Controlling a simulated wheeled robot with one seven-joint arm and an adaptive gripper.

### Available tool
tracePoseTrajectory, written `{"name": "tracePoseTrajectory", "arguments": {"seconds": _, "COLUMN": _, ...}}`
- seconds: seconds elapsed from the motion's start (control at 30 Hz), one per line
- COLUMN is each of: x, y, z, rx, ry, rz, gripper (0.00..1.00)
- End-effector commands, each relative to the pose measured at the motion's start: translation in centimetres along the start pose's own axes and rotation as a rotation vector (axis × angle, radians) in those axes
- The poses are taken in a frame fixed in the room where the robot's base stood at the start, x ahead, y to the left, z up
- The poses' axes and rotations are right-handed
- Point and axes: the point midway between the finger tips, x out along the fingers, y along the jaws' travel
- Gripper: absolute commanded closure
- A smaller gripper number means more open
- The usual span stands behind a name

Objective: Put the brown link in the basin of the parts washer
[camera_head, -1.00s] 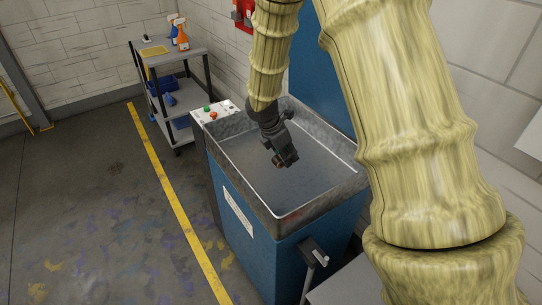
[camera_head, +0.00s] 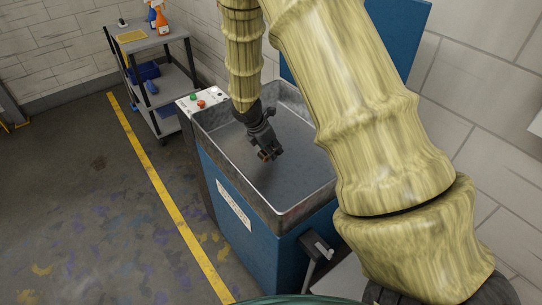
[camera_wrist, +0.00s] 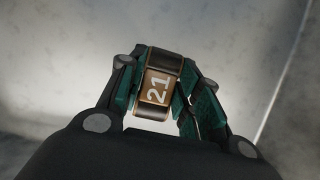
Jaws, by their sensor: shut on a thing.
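The brown link (camera_wrist: 155,88) is a small brown and black piece marked "21", held between the green-padded fingers of my gripper (camera_wrist: 160,95) in the wrist view. In the head view my gripper (camera_head: 266,152) hangs inside the outline of the parts washer's basin (camera_head: 290,208), pointing down. The link shows there as a small brown spot (camera_head: 263,155) at the fingertips. The basin is a grey metal tub on a blue cabinet, and its inside looks empty. I cannot tell how far the link is above the basin floor.
The washer's blue cabinet (camera_head: 240,240) has a control panel (camera_head: 197,99) with green and red buttons at the left and a black lever (camera_head: 317,246) in front. A grey cart (camera_head: 160,80) with spray bottles stands behind left. The floor left of the yellow line (camera_head: 165,195) is clear.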

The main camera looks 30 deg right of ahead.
Motion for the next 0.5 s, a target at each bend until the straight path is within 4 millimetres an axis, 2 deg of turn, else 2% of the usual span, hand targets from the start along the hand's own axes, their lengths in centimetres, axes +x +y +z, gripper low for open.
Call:
{"name": "tracePoseTrajectory", "arguments": {"seconds": 0.3, "x": 2.9, "y": -0.1, "z": -1.1, "rx": -0.002, "ry": -0.001, "rz": -0.004, "gripper": 0.91}}
{"name": "tracePoseTrajectory", "arguments": {"seconds": 0.5, "x": 3.7, "y": -0.1, "z": -1.5, "rx": 0.001, "ry": 0.0, "rz": -0.001, "gripper": 0.91}}
